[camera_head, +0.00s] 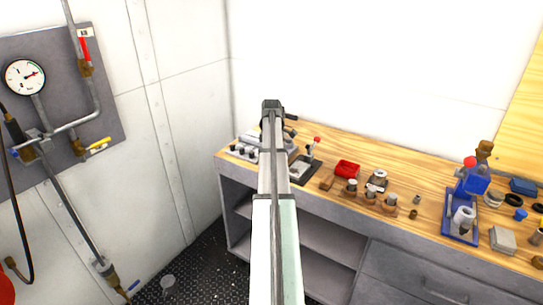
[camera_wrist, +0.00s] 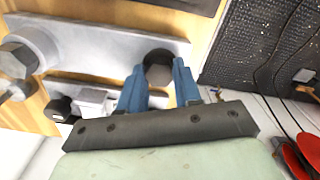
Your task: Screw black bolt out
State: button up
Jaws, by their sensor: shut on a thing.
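The black bolt (camera_wrist: 159,67) shows as a dark round head at the edge of a grey metal plate (camera_wrist: 105,42) in the wrist view. The blue fingers of my gripper (camera_wrist: 158,78) are on either side of its head and shut on it. Whether its thread is in the plate cannot be seen. In the head view my arm covers the fingers and the held bolt. The grey fixture (camera_head: 242,152) with small black heads shows to the left of my arm on the wooden bench top.
In the wrist view a large grey hex bolt (camera_wrist: 18,59) and another black head (camera_wrist: 58,108) lie left of my fingers.

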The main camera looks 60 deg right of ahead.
jog(key=n, duration=0.4)
jog(key=shift+a+f+n, duration=0.1)
jog(key=shift+f+n, duration=0.05)
jog(key=shift+n, duration=0.25)
jog(key=n, duration=0.4)
jog(key=shift+n, duration=0.3)
jog(key=n, duration=0.4)
jog(key=shift+n, duration=2)
jog(key=o, duration=1)
jog(key=shift+o, duration=0.2)
